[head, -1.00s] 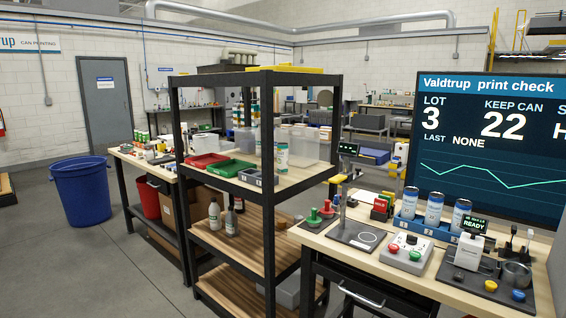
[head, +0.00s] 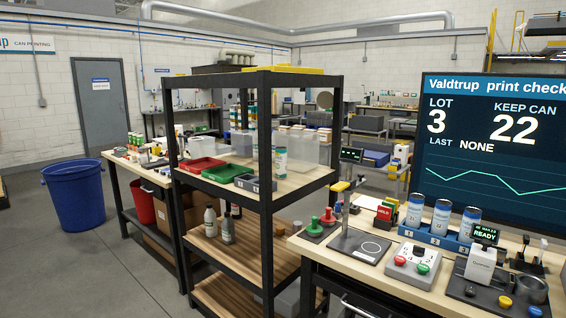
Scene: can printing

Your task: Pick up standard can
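Three silver-and-white cans with blue print stand upright in a numbered blue rack (head: 433,239) on the workbench at the right: a left can (head: 415,208), a middle can (head: 441,216) and a right can (head: 469,224). I cannot tell from their labels which one is the standard can. A white cylindrical container (head: 281,163) with a coloured label stands on the dark shelf unit. Neither of my grippers is in view.
Open floor lies near the blue bin (head: 75,195).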

